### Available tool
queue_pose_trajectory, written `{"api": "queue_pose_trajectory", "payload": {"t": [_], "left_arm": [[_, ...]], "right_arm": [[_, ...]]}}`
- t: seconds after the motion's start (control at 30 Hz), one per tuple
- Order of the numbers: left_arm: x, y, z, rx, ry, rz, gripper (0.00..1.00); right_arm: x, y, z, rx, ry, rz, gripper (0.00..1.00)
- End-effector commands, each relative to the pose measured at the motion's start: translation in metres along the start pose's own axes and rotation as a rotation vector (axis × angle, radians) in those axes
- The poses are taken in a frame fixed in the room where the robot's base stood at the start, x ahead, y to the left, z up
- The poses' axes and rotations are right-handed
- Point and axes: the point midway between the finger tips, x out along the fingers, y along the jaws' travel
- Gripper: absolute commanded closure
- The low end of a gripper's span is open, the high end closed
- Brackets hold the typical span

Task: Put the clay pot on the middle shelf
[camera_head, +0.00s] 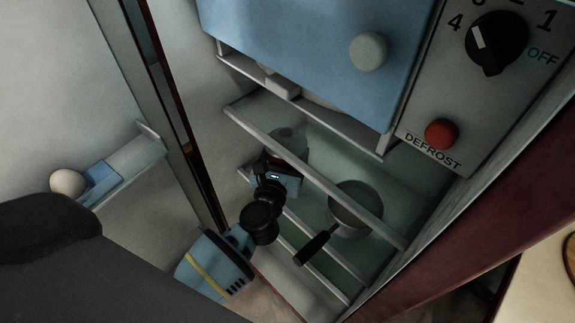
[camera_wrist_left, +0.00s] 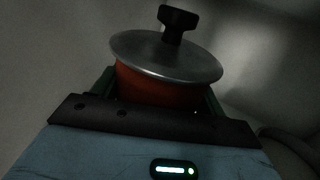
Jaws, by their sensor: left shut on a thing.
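The clay pot (camera_wrist_left: 165,90) is orange-red with a grey metal lid and a black knob, and sits upright between the fingers in the left wrist view. In the head view the pot (camera_head: 288,146) is inside the fridge, partly hidden behind the front edge of a shelf (camera_head: 318,176). My left gripper (camera_head: 273,165) reaches into the fridge and is shut on the pot. The gripper fingers also show beside the pot in the left wrist view (camera_wrist_left: 160,95). Whether the pot touches a shelf surface cannot be told. My right gripper is not in view.
A grey pan (camera_head: 355,207) with a dark handle stands right of the gripper. The blue freezer door (camera_head: 310,45) is above, with a dial (camera_head: 495,42) and red defrost button (camera_head: 441,133). The open fridge door at left has a rack (camera_head: 135,160) with an egg (camera_head: 68,183).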

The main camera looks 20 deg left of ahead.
Motion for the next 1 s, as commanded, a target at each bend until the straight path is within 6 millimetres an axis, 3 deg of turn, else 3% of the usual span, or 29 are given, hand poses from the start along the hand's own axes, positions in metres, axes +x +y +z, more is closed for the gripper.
{"api": "queue_pose_trajectory", "payload": {"t": [0.13, 0.4, 0.97, 1.0], "left_arm": [[0.001, 0.0, -0.005, 0.0, -0.003, 0.0, 0.98], [0.001, 0.001, -0.043, 0.002, -0.003, 0.0, 0.98], [0.004, -0.002, -0.052, -0.002, -0.004, 0.0, 0.98], [0.003, -0.002, -0.054, -0.001, 0.0, 0.0, 0.26]], "right_arm": [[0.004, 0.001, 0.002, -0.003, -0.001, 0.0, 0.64], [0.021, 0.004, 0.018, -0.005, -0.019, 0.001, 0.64], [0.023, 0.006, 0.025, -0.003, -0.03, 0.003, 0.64], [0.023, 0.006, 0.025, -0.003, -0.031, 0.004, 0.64]]}}
